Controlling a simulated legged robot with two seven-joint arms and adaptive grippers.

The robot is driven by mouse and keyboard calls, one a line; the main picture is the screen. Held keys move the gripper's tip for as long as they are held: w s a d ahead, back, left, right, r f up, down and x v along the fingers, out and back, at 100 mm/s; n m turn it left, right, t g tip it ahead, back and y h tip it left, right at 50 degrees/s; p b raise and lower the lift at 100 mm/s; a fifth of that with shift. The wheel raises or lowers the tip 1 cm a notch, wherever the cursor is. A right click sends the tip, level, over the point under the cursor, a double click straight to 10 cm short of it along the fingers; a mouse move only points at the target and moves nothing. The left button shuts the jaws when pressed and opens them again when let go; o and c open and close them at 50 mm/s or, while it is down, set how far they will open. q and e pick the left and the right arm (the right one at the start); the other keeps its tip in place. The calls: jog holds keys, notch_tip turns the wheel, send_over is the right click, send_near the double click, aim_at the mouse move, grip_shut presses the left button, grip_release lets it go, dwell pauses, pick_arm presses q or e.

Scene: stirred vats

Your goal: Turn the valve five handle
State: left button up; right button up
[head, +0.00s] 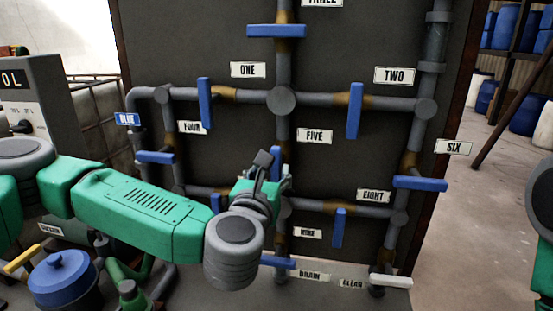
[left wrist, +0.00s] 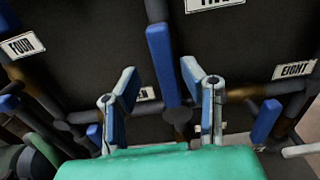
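The valve five handle (head: 276,157) is a blue bar on the upright pipe, left of the FIVE label (head: 314,135). In the head view my left gripper (head: 271,170) covers its lower part. In the left wrist view the handle (left wrist: 162,62) stands nearly upright, close ahead of my left gripper (left wrist: 160,72). The two fingers are spread wide, one on each side of the handle's line, with a visible gap to each side. Whether the tips reach as deep as the handle is hard to tell. My right gripper is out of view.
Other blue handles are close by: valve one (head: 204,103), two (head: 353,110), four (head: 155,157), eight (head: 338,228) and six (head: 420,183). Grey pipes run across the dark panel (head: 240,145). A blue-lidded vat (head: 62,275) stands at lower left. Open floor (head: 480,240) lies right.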

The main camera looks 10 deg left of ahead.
aim_at(279, 161)
pick_arm(q)
jog(key=w, duration=0.5)
jog(key=shift+w+d, duration=0.3)
jog(key=shift+d, duration=0.1)
jog(key=shift+a, duration=0.15)
jog(key=c, duration=0.3)
grip_shut()
